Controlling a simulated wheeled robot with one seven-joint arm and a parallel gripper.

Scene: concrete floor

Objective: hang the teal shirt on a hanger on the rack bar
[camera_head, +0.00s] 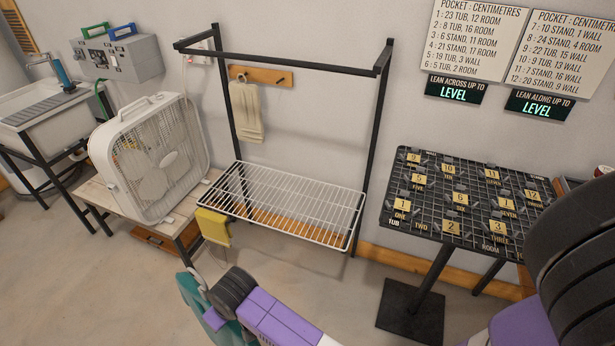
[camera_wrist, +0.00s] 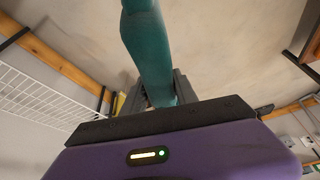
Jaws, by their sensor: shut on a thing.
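The teal shirt (camera_head: 190,291) is at the bottom of the head view, low in front of the rack and partly cut off by the frame edge. A small pale piece, perhaps the hanger's hook, shows at its top. My gripper (camera_head: 216,309) is at the shirt; its fingers are mostly hidden there. In the wrist view the shirt (camera_wrist: 150,50) stretches away from my gripper (camera_wrist: 157,94), which is shut on it or on its hanger; I cannot tell which. The black rack bar (camera_head: 290,63) runs across the top of the rack, empty and apart from the shirt.
A wire shelf (camera_head: 290,205) spans the rack's lower part. A yellow cloth (camera_head: 213,226) hangs at its left corner. A white box fan (camera_head: 150,160) stands on a bench at left. A black grid table (camera_head: 465,200) stands at right. A pale towel (camera_head: 248,112) hangs on wall pegs behind.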

